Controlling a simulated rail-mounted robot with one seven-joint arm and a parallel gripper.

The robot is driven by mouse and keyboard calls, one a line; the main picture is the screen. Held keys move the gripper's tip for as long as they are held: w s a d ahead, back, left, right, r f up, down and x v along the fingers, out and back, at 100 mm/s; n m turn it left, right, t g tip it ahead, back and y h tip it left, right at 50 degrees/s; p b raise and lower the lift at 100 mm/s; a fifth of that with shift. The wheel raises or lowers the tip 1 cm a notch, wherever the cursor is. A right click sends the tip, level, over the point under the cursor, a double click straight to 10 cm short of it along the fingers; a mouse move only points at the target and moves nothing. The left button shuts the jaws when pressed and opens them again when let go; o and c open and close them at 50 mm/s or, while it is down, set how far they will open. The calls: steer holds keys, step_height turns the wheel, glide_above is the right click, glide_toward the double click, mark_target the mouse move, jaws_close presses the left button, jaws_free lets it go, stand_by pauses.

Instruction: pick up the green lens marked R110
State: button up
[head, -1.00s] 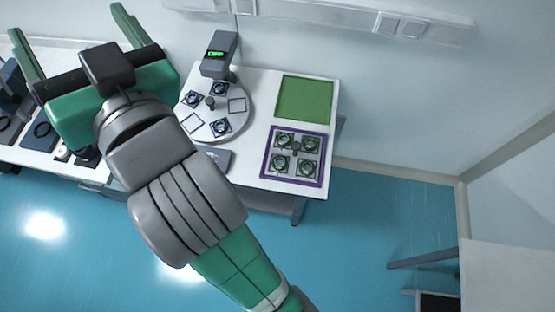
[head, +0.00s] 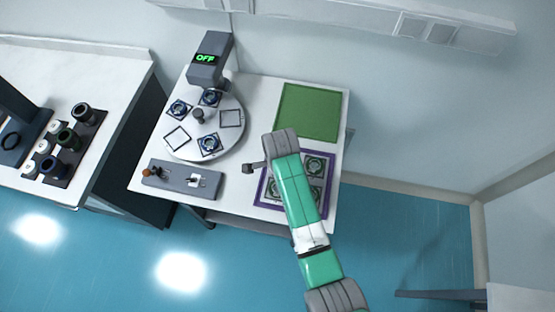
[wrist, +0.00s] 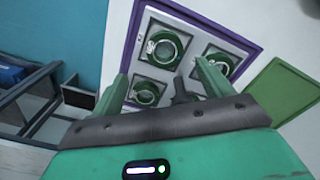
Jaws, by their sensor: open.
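Green-ringed lenses in square holders sit in a purple-rimmed tray (head: 331,175). In the head view my arm covers part of the tray; one lens (head: 315,165) shows at its upper right. The fingers are hidden in the head view. A dark central knob (wrist: 182,90) shows between the fingers.
A green mat (head: 309,111) lies behind the tray. A round turntable (head: 232,140) with blue-framed lenses stands left, under a device reading OFF (head: 208,62). A grey control box (head: 182,180) is at the table's front. Another bench (head: 60,60) stands farther left.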

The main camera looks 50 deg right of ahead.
steer(key=f, duration=0.4)
steer(key=f+b, duration=0.1)
steer(key=f, duration=0.1)
steer(key=shift+w+f, duration=0.25)
steer(key=shift+w, duration=0.15)
steer(key=c, duration=1.1)
